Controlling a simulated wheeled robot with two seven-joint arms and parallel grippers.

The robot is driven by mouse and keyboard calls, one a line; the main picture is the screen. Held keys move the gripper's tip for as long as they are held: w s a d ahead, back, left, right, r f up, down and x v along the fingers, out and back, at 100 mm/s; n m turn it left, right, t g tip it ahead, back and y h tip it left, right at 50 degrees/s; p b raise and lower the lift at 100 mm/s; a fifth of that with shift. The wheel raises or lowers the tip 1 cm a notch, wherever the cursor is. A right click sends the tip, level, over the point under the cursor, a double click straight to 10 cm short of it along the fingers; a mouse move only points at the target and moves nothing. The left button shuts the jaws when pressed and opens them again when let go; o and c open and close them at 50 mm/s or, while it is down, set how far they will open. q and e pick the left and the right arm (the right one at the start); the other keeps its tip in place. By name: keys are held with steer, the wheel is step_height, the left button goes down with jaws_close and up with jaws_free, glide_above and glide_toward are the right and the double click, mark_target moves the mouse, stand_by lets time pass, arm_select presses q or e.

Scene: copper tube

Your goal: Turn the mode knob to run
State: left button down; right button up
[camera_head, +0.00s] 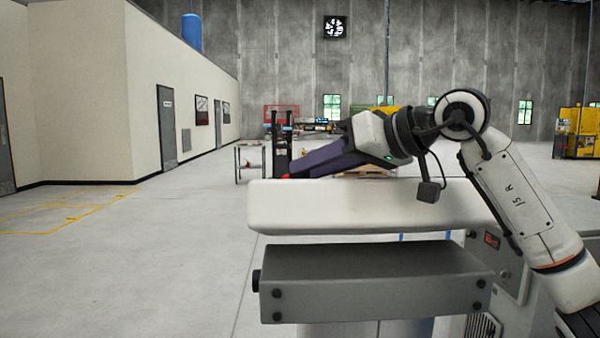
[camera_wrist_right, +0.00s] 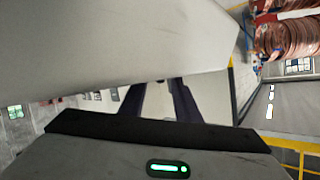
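The machine's white top cover (camera_head: 370,205) and grey box (camera_head: 375,285) stand in front of me. I cannot identify a mode knob for certain. A small black round part (camera_head: 256,281) sticks out of the box's left end. A small round part (camera_head: 505,274) shows on the side panel at right. My right gripper (camera_head: 297,172) points left above or behind the cover, and its tips lie near a small red spot. In the right wrist view its two dark fingers (camera_wrist_right: 154,98) stand apart, with no held object visible; the white cover hides their far ends. My left gripper is not in view.
A red label (camera_head: 491,240) is on the machine's right panel. Behind are a table (camera_head: 250,160) and yellow equipment (camera_head: 578,135). Copper coils (camera_wrist_right: 285,38) show at upper right in the wrist view. The floor at left is clear.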

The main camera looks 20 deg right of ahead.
steer(key=shift+x, duration=1.85)
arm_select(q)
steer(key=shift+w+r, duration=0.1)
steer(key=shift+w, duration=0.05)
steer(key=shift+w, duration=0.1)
arm_select(e)
jaws_close()
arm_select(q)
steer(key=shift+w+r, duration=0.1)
